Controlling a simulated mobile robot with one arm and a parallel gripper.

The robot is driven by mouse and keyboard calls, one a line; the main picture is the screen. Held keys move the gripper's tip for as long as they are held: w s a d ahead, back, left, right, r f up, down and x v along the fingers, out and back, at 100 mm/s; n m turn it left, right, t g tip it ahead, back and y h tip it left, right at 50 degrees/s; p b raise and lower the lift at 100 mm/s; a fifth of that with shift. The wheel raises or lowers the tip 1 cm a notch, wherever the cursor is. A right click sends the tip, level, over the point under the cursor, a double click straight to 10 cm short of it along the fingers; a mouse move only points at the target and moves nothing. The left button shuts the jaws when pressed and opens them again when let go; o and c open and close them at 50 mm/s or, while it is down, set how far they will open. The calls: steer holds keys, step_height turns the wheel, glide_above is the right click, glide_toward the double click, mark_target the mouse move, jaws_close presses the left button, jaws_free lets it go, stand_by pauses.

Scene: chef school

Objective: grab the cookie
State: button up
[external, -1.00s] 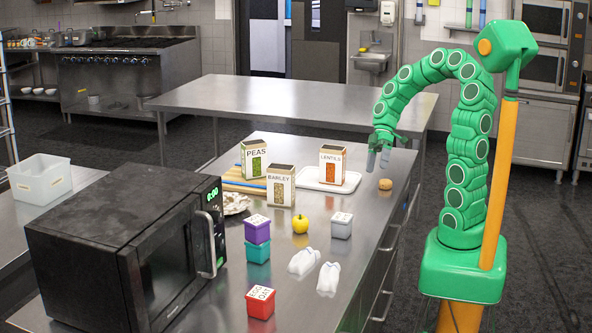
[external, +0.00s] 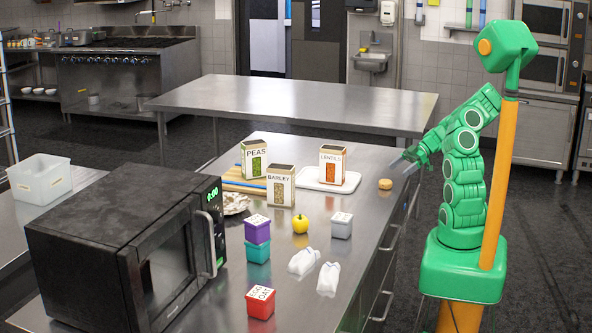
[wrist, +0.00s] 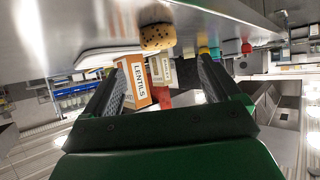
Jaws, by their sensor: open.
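The cookie (external: 385,184) is a small round tan piece on the steel counter, near its right edge. In the wrist view the cookie (wrist: 157,38) shows dark chips and sits beyond the fingertips, a little above the middle of the gap in the picture. My gripper (external: 407,160) is beside the counter's right edge, to the upper right of the cookie and apart from it. In the wrist view my gripper (wrist: 165,68) has its two dark fingers spread wide with nothing held between them.
The lentils box (external: 332,165) stands on a white tray (external: 350,188) left of the cookie. The barley box (external: 280,186) and peas box (external: 254,160) are farther left. A yellow apple-like item (external: 300,223) and grey box (external: 341,225) stand nearer.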

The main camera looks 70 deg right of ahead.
mark_target(385, 184)
steer(key=shift+s+d+f, duration=0.15)
steer(key=shift+f, duration=0.15)
steer(key=shift+x, duration=3.8)
steer(key=shift+c, duration=0.2)
steer(key=c, duration=1.1)
